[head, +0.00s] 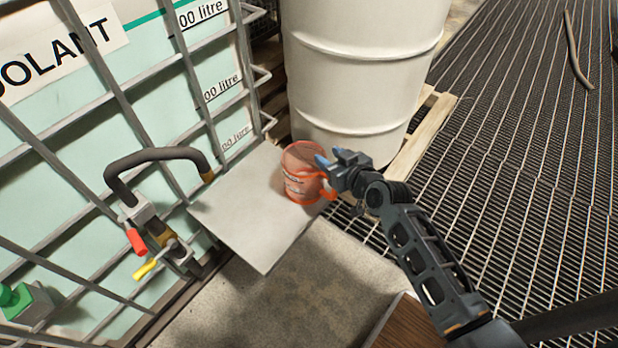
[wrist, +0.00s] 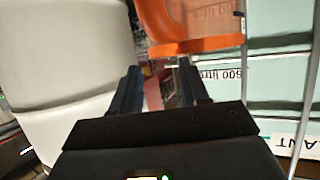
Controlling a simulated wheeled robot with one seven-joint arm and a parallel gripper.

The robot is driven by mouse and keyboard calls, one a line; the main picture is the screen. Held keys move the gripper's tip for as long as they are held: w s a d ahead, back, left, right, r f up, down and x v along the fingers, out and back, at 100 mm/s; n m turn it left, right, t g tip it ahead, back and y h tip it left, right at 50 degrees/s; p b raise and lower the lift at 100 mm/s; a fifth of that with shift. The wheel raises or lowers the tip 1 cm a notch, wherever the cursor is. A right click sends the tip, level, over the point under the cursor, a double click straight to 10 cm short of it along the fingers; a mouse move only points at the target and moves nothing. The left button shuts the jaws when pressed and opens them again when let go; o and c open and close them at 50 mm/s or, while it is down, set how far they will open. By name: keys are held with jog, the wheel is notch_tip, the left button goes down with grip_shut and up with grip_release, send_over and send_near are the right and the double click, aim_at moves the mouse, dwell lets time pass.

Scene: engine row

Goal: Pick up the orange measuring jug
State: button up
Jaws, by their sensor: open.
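The orange measuring jug (head: 299,178) is translucent with an orange rim and handle. It stands upright on a grey shelf plate (head: 240,215) fixed to the front of the caged coolant tank. My gripper (head: 328,162) is at the jug's right side, close to its upper part and handle; I cannot tell whether it touches. In the wrist view the jug (wrist: 190,28) shows at the top, beyond and slightly right of the fingertips. The gripper (wrist: 158,75) is open, with nothing visible held between its fingers.
The caged coolant tank (head: 60,110) stands at left, with a hose and valve (head: 155,225) on its cage. A white drum (head: 355,70) stands on a wooden pallet (head: 425,130) behind the jug.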

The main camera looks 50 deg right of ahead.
aim_at(314, 147)
jog(key=shift+x, duration=3.1)
jog(key=shift+f, duration=0.2)
jog(key=shift+s, duration=0.1)
grip_shut()
